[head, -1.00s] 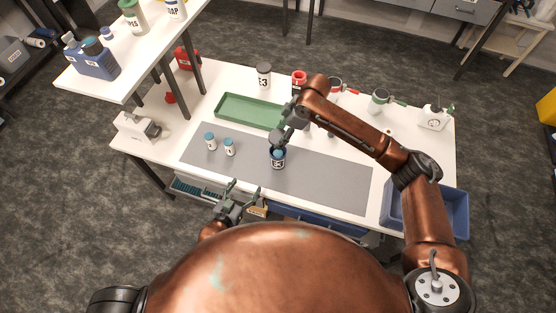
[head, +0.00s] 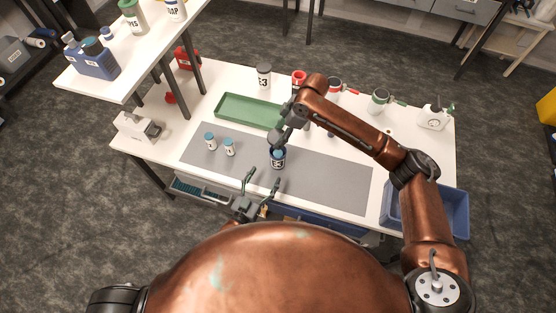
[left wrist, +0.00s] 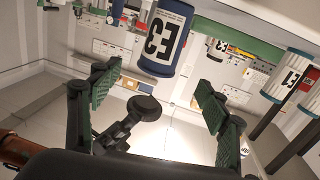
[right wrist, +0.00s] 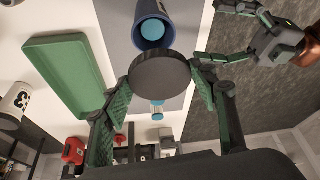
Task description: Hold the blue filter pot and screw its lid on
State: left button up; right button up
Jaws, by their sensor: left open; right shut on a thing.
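The blue filter pot (head: 278,161), labelled E3, stands upright on the grey mat. It also shows in the left wrist view (left wrist: 162,45). In the right wrist view its mouth is open, with a light blue thing inside (right wrist: 152,29). My right gripper (right wrist: 160,88) is shut on the round black lid (right wrist: 160,73). The lid also shows in the left wrist view (left wrist: 145,108), apart from the pot and above its mouth. My left gripper (head: 260,180) is open and empty at the mat's front edge, short of the pot, its fingers pointing toward it.
A green tray (head: 247,111) lies behind. A white E3 jar (head: 264,77) stands at the back. A blue bin (head: 453,205) is at the right. The mat's right part is clear.

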aim_at(278, 154)
pick_arm(q)
jog(key=x, duration=1.1)
jog(key=shift+w+d, duration=0.15)
jog(key=shift+w, duration=0.1)
jog(key=shift+c, duration=0.3)
jog(key=c, duration=1.7)
jog(key=shift+c, duration=0.3)
pick_arm(e)
jog(key=shift+d+f, duration=0.1)
jog(key=shift+f, duration=2.4)
